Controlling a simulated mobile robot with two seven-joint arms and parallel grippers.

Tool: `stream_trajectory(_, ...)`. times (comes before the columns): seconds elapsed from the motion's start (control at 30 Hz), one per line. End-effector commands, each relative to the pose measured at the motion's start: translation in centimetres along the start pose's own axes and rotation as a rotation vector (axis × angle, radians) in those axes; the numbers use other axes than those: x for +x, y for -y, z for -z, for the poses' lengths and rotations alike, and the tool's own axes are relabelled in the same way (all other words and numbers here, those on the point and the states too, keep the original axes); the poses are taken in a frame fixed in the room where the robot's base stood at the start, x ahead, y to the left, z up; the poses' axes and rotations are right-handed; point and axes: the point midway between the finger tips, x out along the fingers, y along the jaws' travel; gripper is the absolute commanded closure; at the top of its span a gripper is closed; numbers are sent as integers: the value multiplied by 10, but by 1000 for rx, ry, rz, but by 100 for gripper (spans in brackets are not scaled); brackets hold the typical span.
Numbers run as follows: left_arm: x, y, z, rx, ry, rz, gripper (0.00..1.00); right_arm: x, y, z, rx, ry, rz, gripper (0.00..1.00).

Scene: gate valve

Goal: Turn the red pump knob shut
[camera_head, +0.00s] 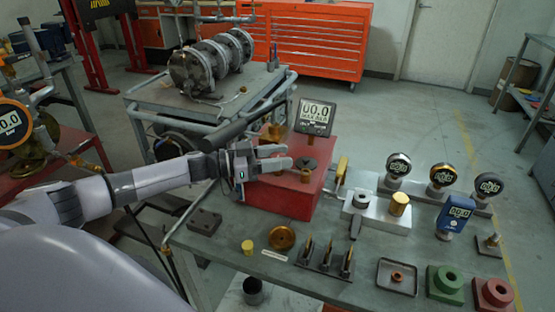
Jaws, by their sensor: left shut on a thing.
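A red pump box (325,187) stands at the back left of the grey workbench, with a display reading 00.0 (315,114) above it. My left gripper (288,158) reaches in from the left over the top of the box. Its two fingers point right and are shut on the red pump knob, which is mostly hidden between and behind them. A dark round fitting (306,163) sits on the box just right of the fingertips. The knob's turn angle cannot be made out. My right gripper is not in view.
Several gauges, including a blue one (456,214), stand at the bench's right. A brass ring (282,237), a rack of pointed tools (325,256), a small tray (397,277), and green (444,282) and red blocks (493,294) line the front. A cart with a flanged pipe (200,70) stands behind.

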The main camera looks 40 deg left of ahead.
Motion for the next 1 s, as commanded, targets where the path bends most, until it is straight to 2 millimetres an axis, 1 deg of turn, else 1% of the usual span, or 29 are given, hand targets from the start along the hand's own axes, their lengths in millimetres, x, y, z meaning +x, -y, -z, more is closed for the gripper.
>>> stream_trajectory(0.03, 0, 2, 0, 2, -1, -12, 87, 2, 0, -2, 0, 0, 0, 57)
stream_trajectory(0.23, 0, 1, 0, 1, -1, -54, 87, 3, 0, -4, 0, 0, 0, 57)
stream_trajectory(0.67, 1, 0, 0, 0, -1, -64, 87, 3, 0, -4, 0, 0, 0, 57)
stream_trajectory(0.7, 1, 0, 0, 0, -1, -64, 53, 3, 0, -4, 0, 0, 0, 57)
stream_trajectory(0.73, 1, 0, 0, 0, -1, -64, 43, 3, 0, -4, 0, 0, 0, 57)
stream_trajectory(0.77, 1, 0, 0, 0, -1, -64, 36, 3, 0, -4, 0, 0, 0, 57)
stream_trajectory(1.0, 1, 0, 0, 0, -1, -65, 36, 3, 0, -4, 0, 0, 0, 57)
